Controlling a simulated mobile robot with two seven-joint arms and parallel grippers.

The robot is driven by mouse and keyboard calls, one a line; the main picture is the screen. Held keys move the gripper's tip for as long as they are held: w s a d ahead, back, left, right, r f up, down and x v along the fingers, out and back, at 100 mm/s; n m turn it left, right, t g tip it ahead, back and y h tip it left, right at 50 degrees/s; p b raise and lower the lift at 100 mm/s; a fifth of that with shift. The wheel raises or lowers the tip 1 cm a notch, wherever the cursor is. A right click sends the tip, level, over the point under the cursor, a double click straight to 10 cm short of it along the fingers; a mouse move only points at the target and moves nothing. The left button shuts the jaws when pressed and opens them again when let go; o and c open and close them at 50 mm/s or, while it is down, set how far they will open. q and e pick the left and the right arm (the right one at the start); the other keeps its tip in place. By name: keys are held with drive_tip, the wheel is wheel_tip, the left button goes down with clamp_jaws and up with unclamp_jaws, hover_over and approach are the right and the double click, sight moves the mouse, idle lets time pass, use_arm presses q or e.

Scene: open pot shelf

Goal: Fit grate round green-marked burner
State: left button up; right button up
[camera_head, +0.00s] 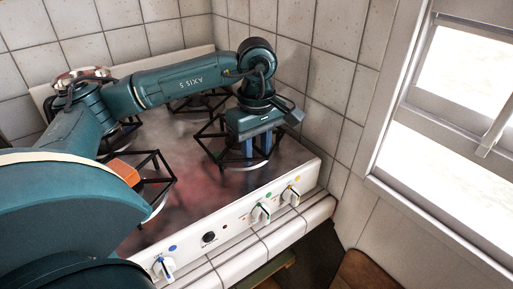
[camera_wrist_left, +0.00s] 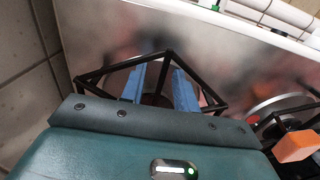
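The black wire grate (camera_head: 208,134) stands at the front right of the hob, about a burner with a pale metal ring (camera_head: 246,166); whether it sits fully centred is hidden. It also shows in the left wrist view (camera_wrist_left: 107,69). My left gripper (camera_head: 258,150) points down over this grate. Its two blue fingers (camera_wrist_left: 158,85) are apart, reach inside the frame and have a dark burner part between them. I cannot see them closed on any bar. A knob with a green mark (camera_head: 260,212) is on the front panel. My right gripper is out of view.
An orange block (camera_head: 125,172) is by the front left grate (camera_head: 160,178); it also shows in the left wrist view (camera_wrist_left: 293,146). Another grate (camera_head: 203,103) is at the back right. A tiled wall (camera_head: 325,85) closes off the right side. A yellow-marked knob (camera_head: 291,195) is nearby.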

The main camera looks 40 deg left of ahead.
use_arm(q)
wheel_tip(320, 180, up, 13)
drive_tip(key=p, duration=0.1)
drive_tip(key=shift+p, duration=0.3)
idle(0.7)
